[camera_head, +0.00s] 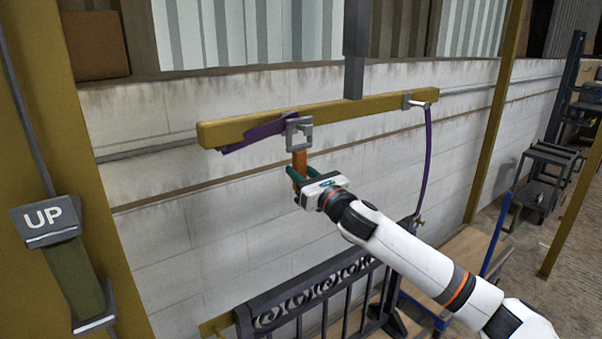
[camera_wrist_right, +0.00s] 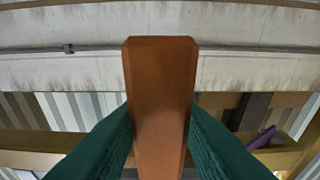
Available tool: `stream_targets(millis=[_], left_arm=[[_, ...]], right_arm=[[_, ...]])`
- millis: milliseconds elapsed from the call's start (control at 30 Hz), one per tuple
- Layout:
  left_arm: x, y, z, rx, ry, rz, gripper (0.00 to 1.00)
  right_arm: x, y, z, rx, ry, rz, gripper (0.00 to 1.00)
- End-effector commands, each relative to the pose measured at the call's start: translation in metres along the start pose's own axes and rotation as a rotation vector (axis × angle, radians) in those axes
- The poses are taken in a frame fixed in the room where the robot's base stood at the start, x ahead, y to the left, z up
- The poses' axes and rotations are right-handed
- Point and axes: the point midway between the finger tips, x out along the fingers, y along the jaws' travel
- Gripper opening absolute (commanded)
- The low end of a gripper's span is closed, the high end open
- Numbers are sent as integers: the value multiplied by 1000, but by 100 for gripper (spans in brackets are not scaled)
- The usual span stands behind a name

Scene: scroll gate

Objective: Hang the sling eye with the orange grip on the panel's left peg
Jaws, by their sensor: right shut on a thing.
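My right gripper (camera_head: 299,176) is shut on the orange grip (camera_head: 299,160), below a square grey sling eye (camera_head: 292,130). The eye shows in front of the yellow beam; I cannot tell whether they touch. The purple sling (camera_head: 250,134) lies along the beam's left part. In the right wrist view the orange grip (camera_wrist_right: 160,100) stands between my green fingertips (camera_wrist_right: 160,135), with a bit of purple sling (camera_wrist_right: 264,138) to the right. The dark scroll panel (camera_head: 315,290) is below, partly behind my arm. I cannot make out its left peg. My left gripper is out of view.
The yellow beam (camera_head: 370,108) hangs from a grey post (camera_head: 355,75). A second purple sling (camera_head: 428,150) hangs from its right end down towards the panel. A pale block wall (camera_head: 200,220) stands behind. An UP sign (camera_head: 47,218) is at left. Shelving stands at right.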

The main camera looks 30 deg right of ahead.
Motion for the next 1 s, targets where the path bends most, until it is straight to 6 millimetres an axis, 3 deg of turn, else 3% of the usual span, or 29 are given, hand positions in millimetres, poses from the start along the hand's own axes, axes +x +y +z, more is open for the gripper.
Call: stream_targets(millis=[567, 1000], left_arm=[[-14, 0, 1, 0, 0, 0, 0], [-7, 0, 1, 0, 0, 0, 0]], right_arm=[[2, 0, -15, -1, 2, 0, 2], [-19, 0, -18, -3, 2, -1, 2]])
